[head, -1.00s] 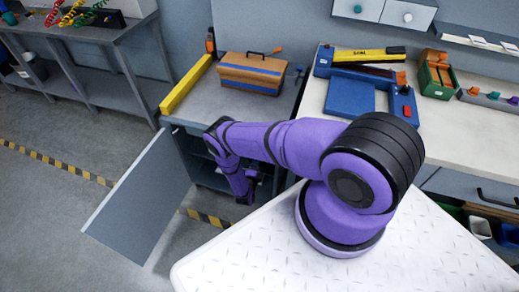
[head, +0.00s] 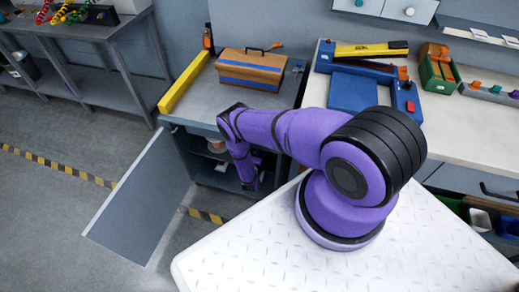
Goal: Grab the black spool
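I cannot make out a black spool in the head view. My purple arm reaches over to the open cabinet (head: 187,160) under the grey workbench. My gripper (head: 250,184) hangs downward in front of the cabinet opening. It is small and dark here, so I cannot tell whether it is open or holds anything. The inside of the cabinet is shadowed and partly hidden by my arm.
The cabinet door (head: 140,200) stands wide open to the left. A brown toolbox (head: 250,70) and a yellow bar (head: 186,82) lie on the workbench (head: 205,100). A white counter (head: 450,125) with a blue tool stands at right. The floor at left is clear.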

